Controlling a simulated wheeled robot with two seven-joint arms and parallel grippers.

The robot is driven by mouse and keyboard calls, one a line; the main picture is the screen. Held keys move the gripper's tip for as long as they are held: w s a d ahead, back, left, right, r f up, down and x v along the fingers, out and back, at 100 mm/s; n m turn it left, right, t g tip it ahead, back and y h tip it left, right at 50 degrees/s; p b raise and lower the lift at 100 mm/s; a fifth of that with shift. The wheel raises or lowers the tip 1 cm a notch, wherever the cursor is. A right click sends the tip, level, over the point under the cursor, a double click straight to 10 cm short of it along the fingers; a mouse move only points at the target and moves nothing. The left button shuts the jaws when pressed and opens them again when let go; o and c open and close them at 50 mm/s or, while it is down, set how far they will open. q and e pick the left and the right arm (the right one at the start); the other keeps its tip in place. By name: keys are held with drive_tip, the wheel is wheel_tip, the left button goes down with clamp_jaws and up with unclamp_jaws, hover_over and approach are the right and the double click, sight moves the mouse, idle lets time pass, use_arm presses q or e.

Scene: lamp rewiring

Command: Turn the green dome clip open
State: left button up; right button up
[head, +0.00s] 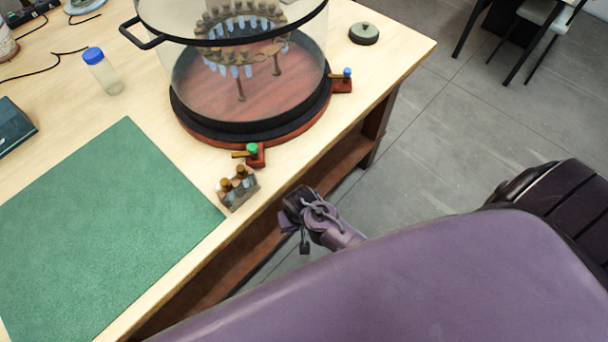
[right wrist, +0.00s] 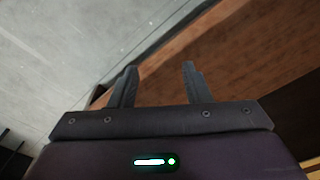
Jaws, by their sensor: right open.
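The green dome clip (head: 252,149) sits on a small red block at the front of the dome's base, with a brass-coloured lever pointing left. A second clip with a blue top (head: 346,74) is on the base's right side. The glass dome (head: 250,60) stands on a round red and black base (head: 195,127) and covers a ring of small bulbs. My right gripper (head: 292,205) is off the table's front edge, below and right of the green clip and apart from it. In the right wrist view its two fingers (right wrist: 157,85) are apart with nothing between them. My left gripper is not in view.
A small wooden holder with brown-capped vials (head: 238,188) stands near the table edge, between the green clip and a green mat (head: 100,230). A blue-capped jar (head: 102,72) and a round dark tin (head: 364,34) are farther back. The table's front edge lies close to my right gripper.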

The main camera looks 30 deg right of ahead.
drive_tip(key=shift+n, duration=0.3)
drive_tip(key=shift+s+d+f+b, duration=0.15)
drive_tip(key=shift+s+f, duration=0.1)
drive_tip(key=shift+f, duration=0.45)
drive_tip(key=shift+s+d+f+b, duration=0.1)
drive_tip(key=shift+s+f+b, duration=0.1)
drive_tip(key=shift+f, duration=0.55)
drive_tip(key=shift+s+d+f+b, duration=0.15)
drive_tip(key=shift+s+f, duration=0.1)
drive_tip(key=shift+f, duration=0.45)
drive_tip(key=shift+a+f, duration=0.1)
drive_tip(key=s+d+f+n+b, duration=0.1)
drive_tip(key=s+d+f+n, duration=0.1)
drive_tip(key=s+f, duration=0.9)
drive_tip(key=s+d+f+n+b, duration=0.1)
drive_tip(key=s+d+f+n, duration=0.2)
drive_tip(key=s+f, duration=0.8)
drive_tip(key=s+d, duration=0.2)
drive_tip(key=s, duration=0.1)
drive_tip(key=shift+s+b, duration=0.15)
drive_tip(key=shift+b, duration=0.25)
drive_tip(key=shift+f, duration=0.1)
